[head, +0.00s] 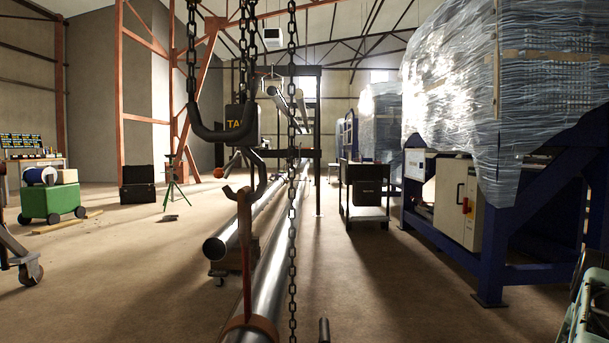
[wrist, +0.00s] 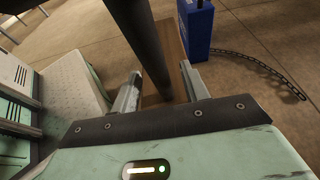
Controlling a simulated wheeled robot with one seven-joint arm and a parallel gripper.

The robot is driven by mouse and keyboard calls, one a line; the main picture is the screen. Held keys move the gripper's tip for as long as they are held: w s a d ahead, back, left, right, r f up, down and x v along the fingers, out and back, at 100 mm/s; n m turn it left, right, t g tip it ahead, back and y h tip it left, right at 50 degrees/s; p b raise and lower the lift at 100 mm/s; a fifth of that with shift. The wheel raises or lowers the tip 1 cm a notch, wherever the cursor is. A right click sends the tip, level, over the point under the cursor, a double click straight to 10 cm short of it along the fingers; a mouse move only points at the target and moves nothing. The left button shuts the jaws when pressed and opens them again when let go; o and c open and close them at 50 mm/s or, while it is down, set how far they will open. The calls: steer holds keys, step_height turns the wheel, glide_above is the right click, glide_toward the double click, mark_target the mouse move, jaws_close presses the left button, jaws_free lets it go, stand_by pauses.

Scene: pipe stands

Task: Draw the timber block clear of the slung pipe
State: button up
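The slung pipe (head: 268,288) is a long shiny steel tube running away from me in the head view, with a rust-brown band around its near end. In the wrist view my gripper (wrist: 160,80) has its two fingers apart. A brown wooden surface (wrist: 179,62), apparently the timber block, shows between them, close to the right finger. A dark round bar (wrist: 145,45) crosses in front and hides its left side. I cannot tell whether the fingers touch the wood. The block is not clearly visible in the head view.
A hanging chain (head: 292,200) and hook (head: 252,175) are above the pipe. A second pipe (head: 222,243) lies at its left. A blue box (wrist: 197,28) with a chain (wrist: 255,62) stands beyond my right finger. A black cart (head: 364,195) and blue-framed machine (head: 490,245) stand right.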

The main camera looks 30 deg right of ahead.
steer(key=shift+d, duration=0.1)
steer(key=b+v, duration=0.1)
steer(key=v, duration=0.8)
steer(key=shift+b, duration=0.35)
steer(key=shift+s+r, duration=0.1)
steer(key=shift+r, duration=0.1)
